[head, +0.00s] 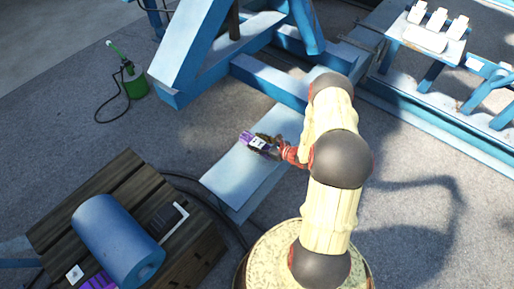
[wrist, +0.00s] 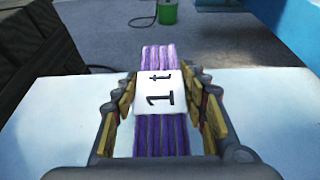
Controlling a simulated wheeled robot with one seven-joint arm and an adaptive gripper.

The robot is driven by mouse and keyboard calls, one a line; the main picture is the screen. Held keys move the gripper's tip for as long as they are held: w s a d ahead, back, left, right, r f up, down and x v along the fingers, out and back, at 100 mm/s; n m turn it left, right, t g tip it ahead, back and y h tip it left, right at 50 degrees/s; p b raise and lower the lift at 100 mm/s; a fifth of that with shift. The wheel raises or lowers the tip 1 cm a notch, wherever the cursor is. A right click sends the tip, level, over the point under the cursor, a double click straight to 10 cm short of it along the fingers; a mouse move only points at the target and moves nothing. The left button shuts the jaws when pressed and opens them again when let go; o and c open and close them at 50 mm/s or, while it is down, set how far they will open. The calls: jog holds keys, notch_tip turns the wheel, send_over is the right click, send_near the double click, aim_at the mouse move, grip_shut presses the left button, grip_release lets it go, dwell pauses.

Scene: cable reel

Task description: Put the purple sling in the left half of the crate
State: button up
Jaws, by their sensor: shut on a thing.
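The purple sling (wrist: 160,135) is a flat ribbed bundle with a white label reading "1t". My gripper (wrist: 163,110) is shut on it, with a finger on each side. In the head view the sling (head: 246,137) pokes out beyond my gripper (head: 265,146), over a pale blue-white surface (head: 228,180). I cannot tell whether the sling touches that surface. A dark wooden slatted box or platform (head: 120,180) stands at the lower left; I cannot tell for sure that it is the crate. Another purple piece (head: 98,283) shows at its bottom edge.
A blue roll (head: 115,240), a black-and-white frame (head: 172,222) and a small white square (head: 74,274) lie on the dark wood. A green can (head: 134,84) with a hose stands on the floor. Blue steel beams (head: 190,60) rise behind my gripper. A rack with white containers (head: 438,20) is top right.

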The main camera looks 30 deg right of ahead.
aim_at(257, 146)
jog(key=f, duration=0.2)
jog(key=f+b, duration=0.1)
jog(key=shift+w+d+f, duration=0.2)
jog(key=shift+f, duration=0.15)
jog(key=shift+r, duration=0.1)
jog(key=o, duration=1.3)
jog(key=shift+o, duration=0.6)
